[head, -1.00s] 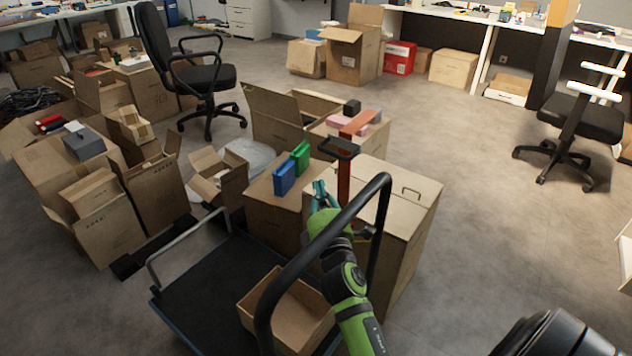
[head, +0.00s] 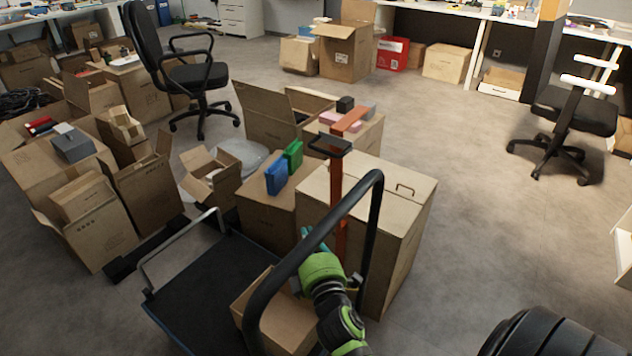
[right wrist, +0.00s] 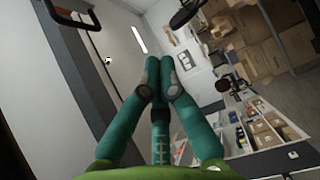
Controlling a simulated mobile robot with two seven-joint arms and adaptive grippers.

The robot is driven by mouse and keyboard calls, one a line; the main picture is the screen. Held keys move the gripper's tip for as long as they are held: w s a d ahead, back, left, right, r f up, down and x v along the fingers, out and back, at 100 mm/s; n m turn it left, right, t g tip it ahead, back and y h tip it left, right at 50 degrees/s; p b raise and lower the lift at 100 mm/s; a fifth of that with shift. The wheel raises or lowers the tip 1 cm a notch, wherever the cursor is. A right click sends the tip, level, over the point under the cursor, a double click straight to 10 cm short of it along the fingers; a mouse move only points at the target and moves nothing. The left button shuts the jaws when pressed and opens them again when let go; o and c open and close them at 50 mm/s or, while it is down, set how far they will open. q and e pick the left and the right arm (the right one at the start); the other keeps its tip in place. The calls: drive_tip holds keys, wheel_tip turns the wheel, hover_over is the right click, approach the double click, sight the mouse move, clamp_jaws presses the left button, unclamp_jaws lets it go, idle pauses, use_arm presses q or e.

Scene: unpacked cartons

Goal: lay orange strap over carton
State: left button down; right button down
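The orange strap (head: 338,195) shows as a tall upright band in front of the large closed carton (head: 408,240). A second orange length (head: 350,121) slants back from its top, beside a black loop (head: 330,145). I cannot tell whether the strap touches the carton; its lower end is hidden behind the black cart handle and my arm. My right gripper (head: 312,240) is low in front of the strap, partly hidden by the handle. In the right wrist view, its teal fingers (right wrist: 159,62) come together at the tips with nothing visible between them. My left gripper is out of view.
Blue (head: 276,177) and green (head: 293,156) boxes stand on a neighbouring carton. Cartons crowd the left; the floor at right is open before an office chair (head: 575,115).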

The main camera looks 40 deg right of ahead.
drive_tip(key=s+a+f+m+g+y, duration=0.2)
drive_tip(key=s+a+f, duration=0.1)
drive_tip(key=f, duration=0.6)
drive_tip(key=s+a+f+m+g+y, duration=0.1)
drive_tip(key=s+a+f+m+g, duration=0.15)
drive_tip(key=f, duration=0.65)
drive_tip(key=s+a+f+m+g+y, duration=0.2)
drive_tip(key=f+g, duration=0.1)
drive_tip(key=f, duration=0.6)
drive_tip(key=s+a+f+m+g+y, duration=0.1)
drive_tip(key=s+f+m+g, duration=0.3)
drive_tip(key=s+f, duration=0.9)
drive_tip(key=s+a+g, duration=0.1)
drive_tip(key=s, duration=0.2)
drive_tip(key=shift+s+a+f+g, duration=0.15)
drive_tip(key=shift+s+f+g, duration=0.15)
drive_tip(key=shift+f+g, duration=0.1)
